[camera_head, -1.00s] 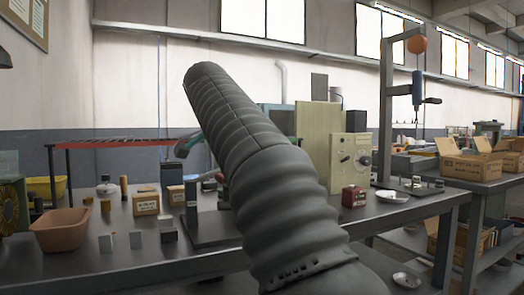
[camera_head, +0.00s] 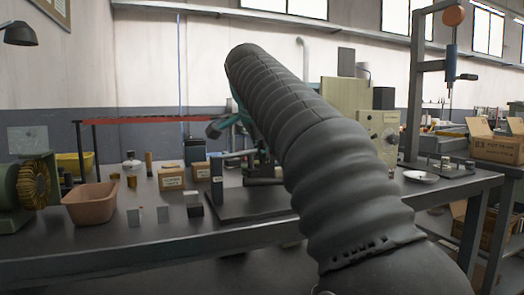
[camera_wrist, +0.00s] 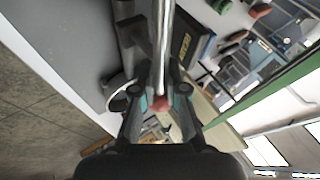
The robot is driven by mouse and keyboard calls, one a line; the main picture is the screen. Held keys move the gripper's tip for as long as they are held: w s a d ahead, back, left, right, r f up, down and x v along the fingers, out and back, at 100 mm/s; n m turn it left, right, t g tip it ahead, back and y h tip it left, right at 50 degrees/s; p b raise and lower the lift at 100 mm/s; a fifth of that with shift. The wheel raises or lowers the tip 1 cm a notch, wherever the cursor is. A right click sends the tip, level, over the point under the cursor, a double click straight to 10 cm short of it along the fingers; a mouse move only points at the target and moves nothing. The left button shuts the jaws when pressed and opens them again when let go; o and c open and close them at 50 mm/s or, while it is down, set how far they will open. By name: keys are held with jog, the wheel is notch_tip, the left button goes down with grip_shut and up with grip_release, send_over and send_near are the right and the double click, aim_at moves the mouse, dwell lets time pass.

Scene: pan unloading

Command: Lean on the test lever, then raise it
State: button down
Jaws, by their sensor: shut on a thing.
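The test lever (camera_wrist: 164,45) shows in the wrist view as a bright metal bar running down from the top edge to a red end (camera_wrist: 160,104). My gripper (camera_wrist: 160,91) is shut on the lever, with one finger on each side of the bar. In the head view my dark ribbed arm covers most of the lever's place. A dark base plate (camera_head: 238,205) with a short upright post (camera_head: 217,180) shows on the bench left of my arm.
The bench (camera_head: 120,258) holds a clay-coloured bowl (camera_head: 90,205), small cartons (camera_head: 171,178), several small blocks and a motor-like machine (camera_head: 30,188) at left. A cream panel with a dial (camera_head: 378,130) and a tall stand (camera_head: 413,90) are at right.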

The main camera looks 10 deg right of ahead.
jog(key=c, duration=1.2)
grip_release()
jog(key=shift+d+f, duration=0.15)
jog(key=shift+d, duration=0.05)
jog(key=shift+a, duration=0.1)
jog(key=shift+s+a+r, duration=0.2)
jog(key=shift+s+r, duration=0.15)
jog(key=shift+r, duration=0.2)
jog(key=v, duration=1)
jog(key=shift+s+r, duration=0.25)
jog(key=shift+r, duration=0.05)
jog(key=shift+a, duration=0.1)
